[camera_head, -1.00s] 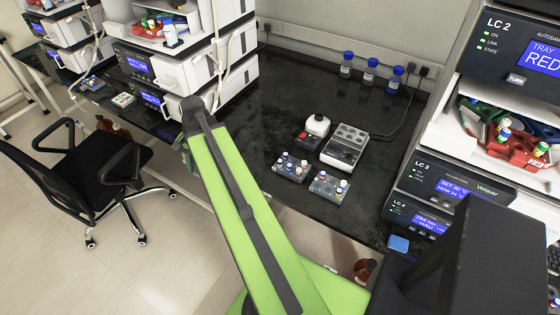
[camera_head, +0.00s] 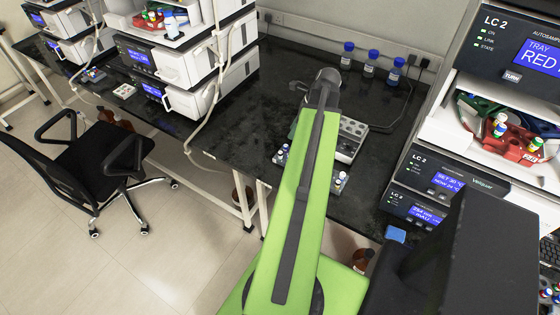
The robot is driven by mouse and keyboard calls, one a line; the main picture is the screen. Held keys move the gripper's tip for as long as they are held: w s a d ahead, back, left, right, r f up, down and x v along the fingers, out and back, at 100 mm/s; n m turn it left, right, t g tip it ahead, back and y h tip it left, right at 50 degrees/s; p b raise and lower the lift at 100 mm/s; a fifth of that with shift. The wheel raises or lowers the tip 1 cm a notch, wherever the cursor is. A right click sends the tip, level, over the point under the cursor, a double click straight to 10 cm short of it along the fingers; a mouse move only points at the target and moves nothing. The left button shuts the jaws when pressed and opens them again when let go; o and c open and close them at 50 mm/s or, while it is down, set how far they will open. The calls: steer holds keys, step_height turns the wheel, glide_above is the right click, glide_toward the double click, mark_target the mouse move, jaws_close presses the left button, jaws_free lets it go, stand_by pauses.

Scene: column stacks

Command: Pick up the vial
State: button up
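The task does not say which vial, and several small vials are in view. Capped vials (camera_head: 283,154) stand in a rack partly hidden behind my green arm's left side. More vials (camera_head: 341,178) show just right of the arm. My green arm reaches up over the bench and hides the middle of the racks. My gripper does not show; only the arm and its dark upper joint are seen.
A grey block with wells (camera_head: 352,132) stands behind the arm. Blue-capped bottles (camera_head: 371,64) line the wall. A blue object (camera_head: 396,235) lies at the front right bench edge. The black bench (camera_head: 235,125) is clear left of the arm. An office chair (camera_head: 95,165) stands at left.

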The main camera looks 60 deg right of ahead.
steer(key=b, duration=0.7)
glide_above(281, 152)
steer(key=s, duration=0.2)
steer(key=f, duration=0.8)
steer(key=shift+d, duration=0.25)
steer(key=shift+w+a+f, duration=0.1)
steer(key=shift+w+f, duration=0.15)
steer(key=b+x, duration=0.4)
steer(key=x, duration=0.1)
steer(key=shift+s+f+b, duration=0.15)
steer(key=shift+s+b, duration=0.25)
steer(key=shift+s, duration=0.05)
steer(key=shift+w+f, duration=0.15)
steer(key=shift+f, duration=0.05)
steer(key=shift+r, duration=0.2)
jaws_close()
